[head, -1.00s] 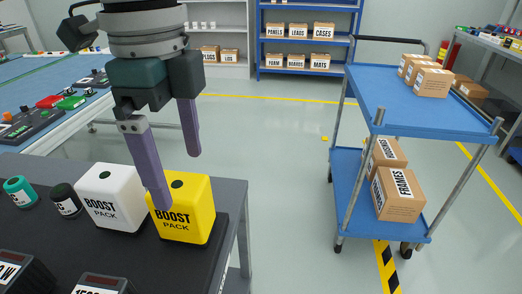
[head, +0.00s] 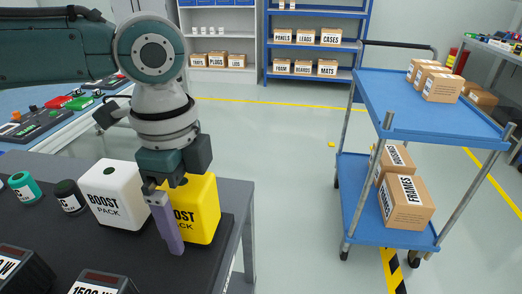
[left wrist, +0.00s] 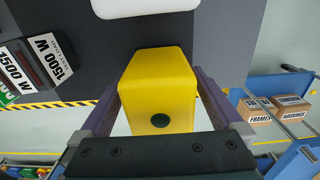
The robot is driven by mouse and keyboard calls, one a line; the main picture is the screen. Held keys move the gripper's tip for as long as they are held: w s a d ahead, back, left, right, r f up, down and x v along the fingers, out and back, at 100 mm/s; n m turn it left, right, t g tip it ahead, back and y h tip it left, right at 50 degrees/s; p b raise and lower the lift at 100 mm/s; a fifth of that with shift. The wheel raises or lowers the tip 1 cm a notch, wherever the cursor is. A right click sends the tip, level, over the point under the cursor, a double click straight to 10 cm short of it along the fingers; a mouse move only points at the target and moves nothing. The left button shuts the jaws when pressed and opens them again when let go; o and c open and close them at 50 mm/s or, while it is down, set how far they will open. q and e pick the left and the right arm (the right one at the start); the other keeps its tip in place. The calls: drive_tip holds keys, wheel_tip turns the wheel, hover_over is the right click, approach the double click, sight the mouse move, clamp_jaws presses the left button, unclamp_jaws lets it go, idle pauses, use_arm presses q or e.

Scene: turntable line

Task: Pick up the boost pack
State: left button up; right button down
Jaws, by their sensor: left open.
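A yellow boost pack (head: 204,208) stands upright at the dark table's right end, partly hidden by my gripper. A white boost pack (head: 117,196) stands to its left; its edge shows at the top of the left wrist view (left wrist: 142,6). My left gripper (head: 188,228) is open and points down over the yellow pack. In the left wrist view the yellow pack (left wrist: 160,82) lies between the two purple fingers, with its dark round top spot near the palm. In the head view the far finger is hidden. My right gripper is not in view.
A green cylinder (head: 23,187) and a black cylinder (head: 68,196) stand left of the white pack. Dark 1500 W blocks (head: 103,284) sit at the table's front. A blue cart (head: 437,104) with cartons stands right, across open floor.

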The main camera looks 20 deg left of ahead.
use_arm(q)
clamp_jaws()
idle(0.7)
